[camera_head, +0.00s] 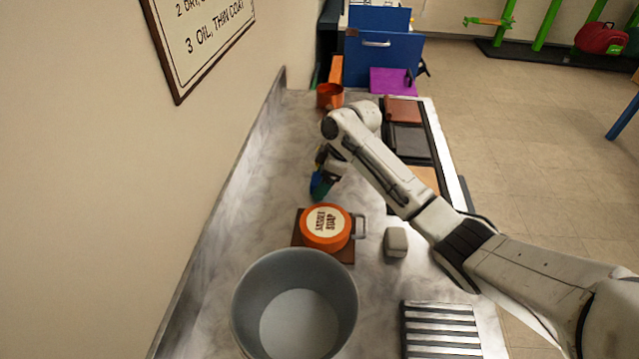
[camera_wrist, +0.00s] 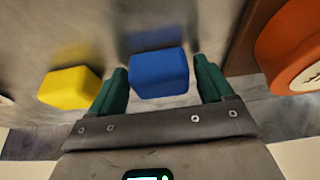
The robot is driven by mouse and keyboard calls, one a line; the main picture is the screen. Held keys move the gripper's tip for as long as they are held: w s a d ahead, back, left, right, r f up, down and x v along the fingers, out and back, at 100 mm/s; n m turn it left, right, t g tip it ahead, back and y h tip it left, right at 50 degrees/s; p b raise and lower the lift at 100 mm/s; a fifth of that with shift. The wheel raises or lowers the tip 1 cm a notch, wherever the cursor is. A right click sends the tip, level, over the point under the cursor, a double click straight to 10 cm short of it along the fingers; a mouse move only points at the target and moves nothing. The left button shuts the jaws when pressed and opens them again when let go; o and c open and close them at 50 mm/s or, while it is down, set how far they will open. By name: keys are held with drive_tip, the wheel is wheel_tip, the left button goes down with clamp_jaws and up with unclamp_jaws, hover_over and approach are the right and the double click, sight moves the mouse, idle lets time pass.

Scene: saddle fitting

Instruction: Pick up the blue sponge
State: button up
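The blue sponge (camera_wrist: 159,74) sits between the two green fingers of my gripper (camera_wrist: 161,80) in the wrist view. A thin gap shows at its right side; at its left side the finger is very close, and I cannot tell if they touch. The fingers stand apart. In the head view my gripper (camera_head: 325,181) is low over the counter, with a bit of the blue sponge (camera_head: 316,185) visible beside a finger; the arm hides most of the rest. A yellow sponge (camera_wrist: 70,88) lies left of my gripper in the wrist view.
A grey block (camera_head: 396,242) and a ribbed rack (camera_head: 440,330) lie to the right. An orange mug (camera_head: 329,95) stands farther back, with the wall at left.

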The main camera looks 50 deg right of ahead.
drive_tip(key=c, duration=0.7)
drive_tip(key=shift+c, duration=0.2)
drive_tip(key=shift+r, duration=0.15)
drive_tip(key=shift+r, duration=0.65)
drive_tip(key=s+a+r+p, duration=0.2)
drive_tip(key=s+a+r, duration=0.3)
drive_tip(key=s+r, duration=0.6)
drive_tip(key=shift+s+r, duration=0.25)
drive_tip(key=shift+s, duration=0.8)
